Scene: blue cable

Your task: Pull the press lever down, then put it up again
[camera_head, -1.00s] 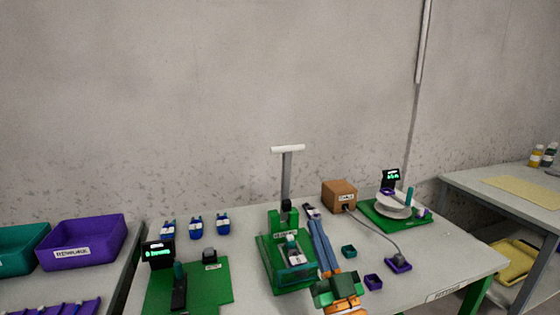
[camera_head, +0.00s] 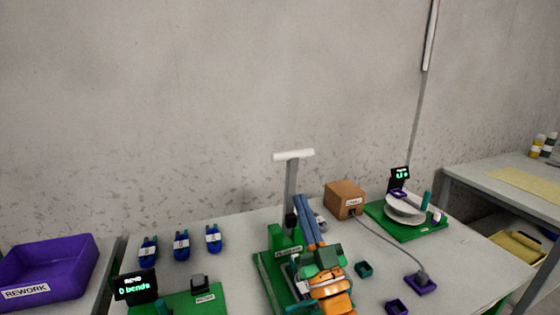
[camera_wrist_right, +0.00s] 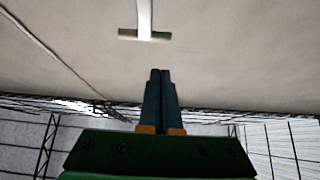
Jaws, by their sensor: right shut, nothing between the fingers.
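The press (camera_head: 280,262) has a green base. Its grey lever (camera_head: 291,185) stands upright with a white crossbar handle (camera_head: 293,155) on top. My right gripper (camera_head: 302,197) is shut and empty, its blue fingers pointing up beside the lever's right side, below the handle. In the right wrist view the shut fingertips (camera_wrist_right: 160,72) point toward a T-shaped bar (camera_wrist_right: 145,35), with a visible gap in the picture. Whether the fingers touch the lever cannot be told. The gripper body covers part of the press. My left gripper is not in view.
A brown box (camera_head: 345,199) with a cable stands right of the press. A green station with white plates (camera_head: 404,212) is farther right. Small purple (camera_head: 397,307) and teal (camera_head: 364,269) trays lie near the gripper. Blue items (camera_head: 181,246) sit at left; a purple bin (camera_head: 45,270) is beyond.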

